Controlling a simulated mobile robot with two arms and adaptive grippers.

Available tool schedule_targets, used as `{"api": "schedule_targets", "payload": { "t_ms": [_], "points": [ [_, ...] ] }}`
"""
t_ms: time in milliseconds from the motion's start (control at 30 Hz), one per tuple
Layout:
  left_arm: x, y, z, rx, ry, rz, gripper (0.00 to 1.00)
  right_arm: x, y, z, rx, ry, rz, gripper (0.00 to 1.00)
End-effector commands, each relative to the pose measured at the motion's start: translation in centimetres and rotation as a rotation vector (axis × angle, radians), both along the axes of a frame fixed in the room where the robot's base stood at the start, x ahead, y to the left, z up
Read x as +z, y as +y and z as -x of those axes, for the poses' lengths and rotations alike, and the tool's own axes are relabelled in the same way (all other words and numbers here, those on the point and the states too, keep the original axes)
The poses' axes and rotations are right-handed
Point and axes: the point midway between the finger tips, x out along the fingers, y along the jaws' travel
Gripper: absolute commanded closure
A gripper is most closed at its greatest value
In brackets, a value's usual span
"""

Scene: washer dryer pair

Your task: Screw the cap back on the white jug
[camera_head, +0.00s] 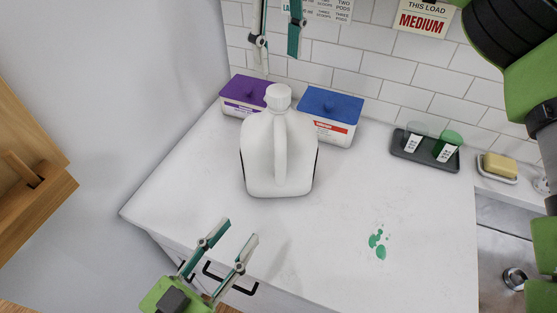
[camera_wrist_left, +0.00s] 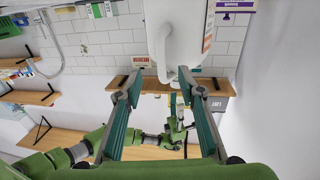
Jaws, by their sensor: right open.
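The white jug (camera_head: 262,150) stands upright on the counter, its handle facing me. A white cap (camera_head: 278,97) sits at the top of its neck; I cannot tell how tightly it is seated. My right gripper (camera_head: 277,56) is open above and behind the cap, its two fingers pointing down and apart from it. My left gripper (camera_head: 240,230) is open and empty in front of the jug, near the counter's front edge. In the left wrist view, the jug (camera_wrist_left: 180,30) shows at the top beyond the spread left fingers (camera_wrist_left: 158,78).
A purple-lidded box (camera_head: 246,90) and a blue-lidded box (camera_head: 332,104) stand behind the jug. A dark tray (camera_head: 410,157) with two small cups and a yellow sponge (camera_head: 499,166) are at right. Green spill spots (camera_head: 380,252) mark the otherwise clear right front counter.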

Motion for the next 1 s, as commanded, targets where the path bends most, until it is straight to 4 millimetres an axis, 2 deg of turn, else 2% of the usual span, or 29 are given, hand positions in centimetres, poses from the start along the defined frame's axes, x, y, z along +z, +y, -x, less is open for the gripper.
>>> {"api": "schedule_targets", "payload": {
  "t_ms": [367, 567, 1000],
  "points": [
    [0.1, -0.3, -0.7, 0.002, -0.002, 0.001, 0.65, 0.1, 0.0, 0.0, 0.000, 0.000, 0.000, 0.55],
    [0.3, -1.7, -2.9, 0.004, -0.006, 0.003, 0.65, 0.1, 0.0, 0.0, 0.000, 0.000, 0.000, 0.55],
    [0.2, -5.6, -9.4, 0.001, -0.003, 0.003, 0.65, 0.1, 0.0, 0.0, 0.000, 0.000, 0.000, 0.55]
  ]
}}
